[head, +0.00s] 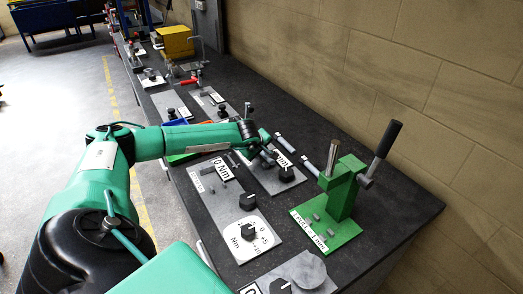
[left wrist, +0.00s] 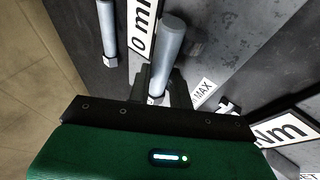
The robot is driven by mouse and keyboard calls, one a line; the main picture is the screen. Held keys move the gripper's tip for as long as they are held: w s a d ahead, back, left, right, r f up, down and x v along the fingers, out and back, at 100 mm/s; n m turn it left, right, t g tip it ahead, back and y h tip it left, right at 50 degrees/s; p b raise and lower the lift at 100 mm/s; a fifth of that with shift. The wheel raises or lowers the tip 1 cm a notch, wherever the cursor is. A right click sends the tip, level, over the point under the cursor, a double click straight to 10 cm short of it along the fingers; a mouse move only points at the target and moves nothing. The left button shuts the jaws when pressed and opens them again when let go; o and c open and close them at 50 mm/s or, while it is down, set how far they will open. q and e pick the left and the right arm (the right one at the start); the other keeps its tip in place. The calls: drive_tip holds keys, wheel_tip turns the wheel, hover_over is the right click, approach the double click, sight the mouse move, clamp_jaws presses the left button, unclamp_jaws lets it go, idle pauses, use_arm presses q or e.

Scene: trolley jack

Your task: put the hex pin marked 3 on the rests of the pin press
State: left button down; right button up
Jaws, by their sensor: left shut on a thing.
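The green pin press (head: 342,198) stands at the right of the bench in the head view, its dark-handled lever raised. Small grey stubs, seemingly its rests, stand on its base plate, with no pin across them. My left gripper (head: 268,154) is to the left of the press, low over the bench plates. In the left wrist view the gripper (left wrist: 155,97) is shut on a grey round pin (left wrist: 171,45), which points away from the jaws. Its mark is not readable. Another grey pin (left wrist: 107,28) lies apart at the left. My right gripper is not in view.
Grey plates with knobs and 0 Nm labels (head: 222,168) lie left of the press. A round dial (head: 247,236) is nearer. Pins (head: 285,142) and (head: 310,167) lie between gripper and press. A yellow box (head: 176,41) stands far back. The brick wall bounds the bench.

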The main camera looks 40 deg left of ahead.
use_arm(q)
drive_tip(key=c, duration=1.6)
unclamp_jaws()
drive_tip(key=shift+c, duration=0.2)
drive_tip(key=o, duration=0.4)
